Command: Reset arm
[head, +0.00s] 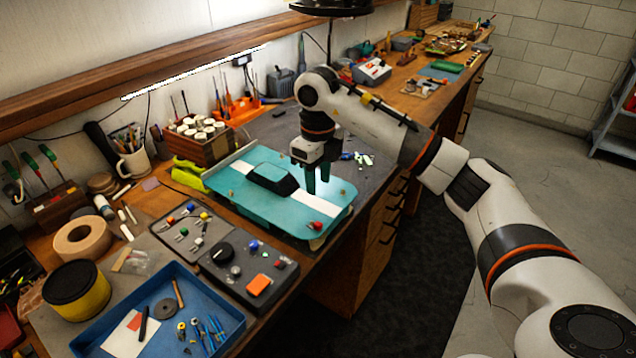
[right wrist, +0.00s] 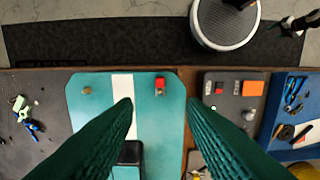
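My right arm comes in from the right of the head view, and its gripper (head: 318,185) points down above the near right part of the teal car body (head: 240,196). The car body has a white stripe and a dark cabin, and lies on the bench. In the right wrist view the teal fingers (right wrist: 160,105) are spread apart with nothing held between them. The car body (right wrist: 88,125) shows below them, with a red knob (right wrist: 160,84) near its edge. The red knob also shows in the head view (head: 315,226). My left gripper is not in view.
A control panel (head: 218,283) with knobs and an orange button lies beside the car body. A blue tray (head: 93,332) with tools is at the front left. A mug (head: 133,163), a tape roll (head: 82,238) and wooden boxes crowd the bench's back. The floor at right is open.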

